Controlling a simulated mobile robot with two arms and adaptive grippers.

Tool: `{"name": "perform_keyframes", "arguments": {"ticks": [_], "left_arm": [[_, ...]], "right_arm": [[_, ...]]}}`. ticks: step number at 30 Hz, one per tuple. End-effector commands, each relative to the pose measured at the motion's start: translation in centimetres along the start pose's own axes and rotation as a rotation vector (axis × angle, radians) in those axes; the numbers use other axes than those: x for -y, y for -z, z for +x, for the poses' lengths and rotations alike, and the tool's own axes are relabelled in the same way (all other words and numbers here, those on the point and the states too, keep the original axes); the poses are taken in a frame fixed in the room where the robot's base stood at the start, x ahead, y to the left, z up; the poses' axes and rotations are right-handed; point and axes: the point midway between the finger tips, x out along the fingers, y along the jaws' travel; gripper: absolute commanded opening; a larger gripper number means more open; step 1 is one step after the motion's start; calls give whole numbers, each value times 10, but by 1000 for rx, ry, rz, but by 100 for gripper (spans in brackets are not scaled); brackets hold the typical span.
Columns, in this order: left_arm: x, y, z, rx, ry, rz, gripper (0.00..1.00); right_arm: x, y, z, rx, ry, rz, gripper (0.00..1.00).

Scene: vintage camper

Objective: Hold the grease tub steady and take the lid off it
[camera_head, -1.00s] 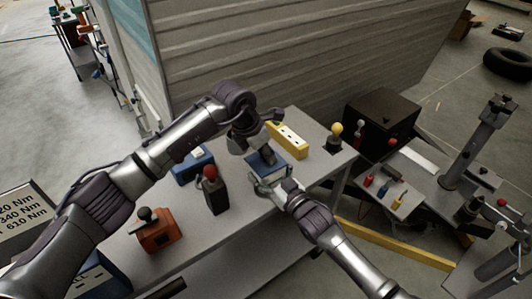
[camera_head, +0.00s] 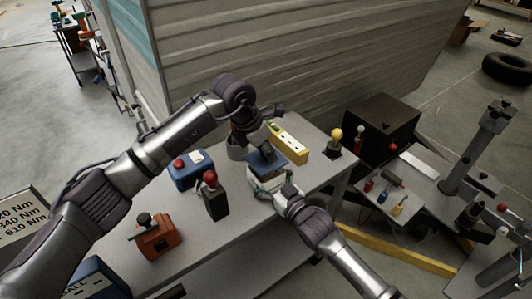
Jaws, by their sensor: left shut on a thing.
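The grease tub (camera_head: 266,178) stands on the grey bench, mostly hidden between my two grippers. Its dark blue lid (camera_head: 275,165) shows above a paler part, which blends with my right gripper. My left gripper (camera_head: 267,154) comes down from above and is shut on the lid; its fingertips are partly hidden. My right gripper (camera_head: 265,184) is at the near side of the tub, low by the bench. I cannot tell how far its fingers are closed. Whether the lid is clear of the rim is too small to tell.
A yellow box (camera_head: 290,146) stands close behind the tub, beside a grey round container (camera_head: 235,148). A blue box (camera_head: 188,171), a dark red-knobbed device (camera_head: 213,198) and an orange device (camera_head: 154,238) stand to the left. The bench front (camera_head: 215,240) has bare room.

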Motion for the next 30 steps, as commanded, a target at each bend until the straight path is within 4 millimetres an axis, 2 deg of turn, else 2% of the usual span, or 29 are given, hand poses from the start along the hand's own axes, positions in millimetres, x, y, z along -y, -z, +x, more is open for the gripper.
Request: {"name": "perform_keyframes", "arguments": {"ticks": [6, 13, 14, 15, 16, 26, 30], "left_arm": [[0, -11, -26, 1, -3, 2, 0], [0, -12, -28, 0, -1, 0, 0], [0, -12, -28, 0, -1, 0, 0], [0, -12, -28, 0, -1, 0, 0], [0, -12, -28, 0, -1, 1, 0], [0, -12, -28, 0, -1, 0, 0], [0, -12, -28, 0, -1, 0, 0]], "right_arm": [[0, 0, 0, 1, 0, 0, 25], [0, 0, 0, 1, 0, 0, 25], [0, 0, 0, 1, 0, 0, 91], [0, 0, 0, 1, 0, 0, 98], [0, 0, 0, 1, 0, 0, 100], [0, 0, -1, 1, 0, 0, 100], [0, -2, -12, 2, -1, 1, 100]]}}
